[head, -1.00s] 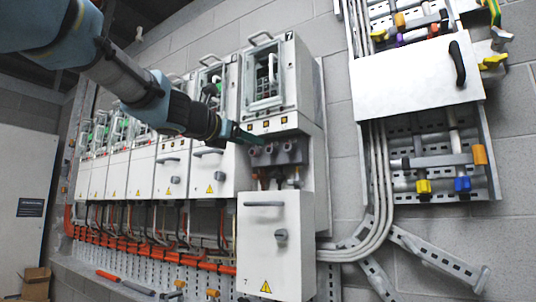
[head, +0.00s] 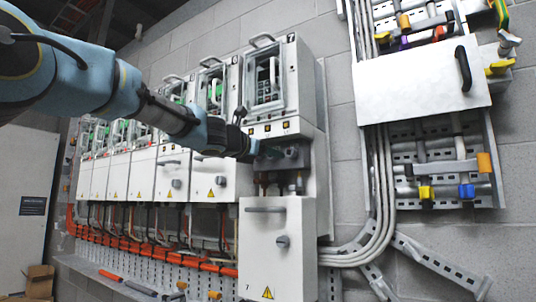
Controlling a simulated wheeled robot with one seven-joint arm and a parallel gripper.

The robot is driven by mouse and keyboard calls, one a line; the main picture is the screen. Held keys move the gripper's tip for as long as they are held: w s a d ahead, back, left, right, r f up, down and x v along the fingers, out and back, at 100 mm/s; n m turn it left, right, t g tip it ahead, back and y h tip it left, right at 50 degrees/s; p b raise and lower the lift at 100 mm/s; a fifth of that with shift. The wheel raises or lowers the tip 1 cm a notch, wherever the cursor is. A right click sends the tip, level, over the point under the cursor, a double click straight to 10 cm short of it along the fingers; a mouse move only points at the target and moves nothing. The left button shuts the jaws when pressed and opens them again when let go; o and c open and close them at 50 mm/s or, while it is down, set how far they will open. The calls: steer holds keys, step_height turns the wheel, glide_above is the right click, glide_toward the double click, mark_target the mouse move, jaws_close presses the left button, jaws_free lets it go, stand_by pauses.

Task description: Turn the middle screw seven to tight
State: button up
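Drive seven is the nearest grey-white cabinet (head: 262,84), with a 7 at its top right corner. Its lower door (head: 277,248) hangs below an open bay with a dark grey terminal block (head: 298,158). The screws are on this block; the middle one is hidden or too small to make out. My gripper (head: 258,150) is at the left front of the block. A short dark green piece shows at its end, against or just in front of the block. I cannot tell whether it is a finger or a held tool, or whether the fingers are shut.
More drives stand in a row to the left, with orange cables (head: 150,251) below them. A white panel (head: 420,84) with a black handle is on the right wall. Thick grey cables (head: 380,190) run down beside drive seven. A cardboard box (head: 38,280) is at lower left.

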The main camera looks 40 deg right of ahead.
steer(key=shift+c, duration=0.3)
jaws_close()
steer(key=shift+m, duration=0.3)
steer(key=shift+m+b, duration=4)
steer(key=shift+m, duration=5)
